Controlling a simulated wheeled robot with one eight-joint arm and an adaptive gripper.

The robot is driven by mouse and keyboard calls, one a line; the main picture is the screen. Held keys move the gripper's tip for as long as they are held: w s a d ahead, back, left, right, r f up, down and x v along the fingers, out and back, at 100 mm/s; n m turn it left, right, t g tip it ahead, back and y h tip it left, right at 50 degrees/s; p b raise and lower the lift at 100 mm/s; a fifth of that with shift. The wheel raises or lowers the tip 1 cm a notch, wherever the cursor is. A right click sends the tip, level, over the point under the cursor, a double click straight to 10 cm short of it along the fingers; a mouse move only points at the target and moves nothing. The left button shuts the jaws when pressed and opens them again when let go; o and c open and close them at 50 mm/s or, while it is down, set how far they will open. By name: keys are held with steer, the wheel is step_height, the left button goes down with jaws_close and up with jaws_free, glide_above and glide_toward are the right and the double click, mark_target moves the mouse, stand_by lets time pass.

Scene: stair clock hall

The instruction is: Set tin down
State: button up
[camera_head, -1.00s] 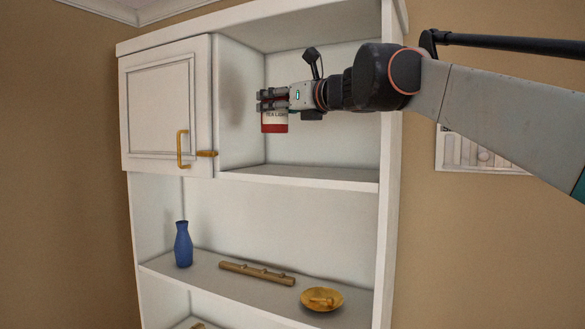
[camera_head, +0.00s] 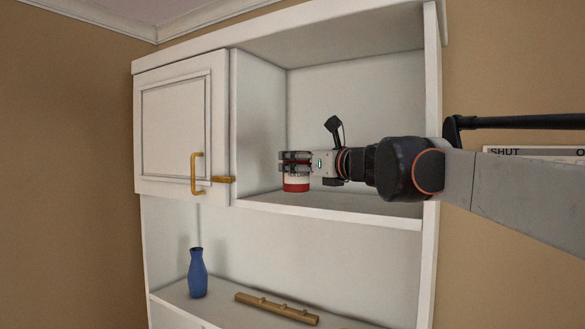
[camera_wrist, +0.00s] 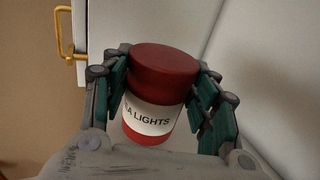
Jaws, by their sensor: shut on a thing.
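A red tin (camera_wrist: 153,110) with a white label, on which "LIGHTS" can be read, is held upright between my gripper's fingers. In the head view the tin (camera_head: 296,184) shows below the fingers, inside the open upper compartment of the white cabinet. My gripper (camera_head: 293,162) reaches in from the right and is shut on the tin. The tin's base is at or just above the compartment's shelf (camera_head: 350,208); I cannot tell whether they touch. The wrist view shows the fingers (camera_wrist: 160,92) on both sides of the tin.
A shut cabinet door (camera_head: 176,130) with a brass handle (camera_head: 195,173) is left of the open compartment. The shelf below holds a blue vase (camera_head: 198,273) and a wooden bar (camera_head: 277,308). The compartment's right wall (camera_head: 430,90) is near my arm. Shelf room right of the tin looks clear.

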steer(key=shift+w+f, duration=0.25)
steer(key=shift+f, duration=0.8)
steer(key=shift+s, duration=0.15)
steer(key=o, duration=1.2)
steer(key=shift+f, duration=0.1)
steer(key=shift+r, duration=0.2)
steer(key=shift+s+d+f, duration=0.15)
steer(key=shift+s+d, duration=0.05)
steer(key=b+v, duration=0.4)
steer(key=v, duration=0.7)
steer(key=shift+s+d, duration=0.1)
steer(key=shift+s, duration=0.1)
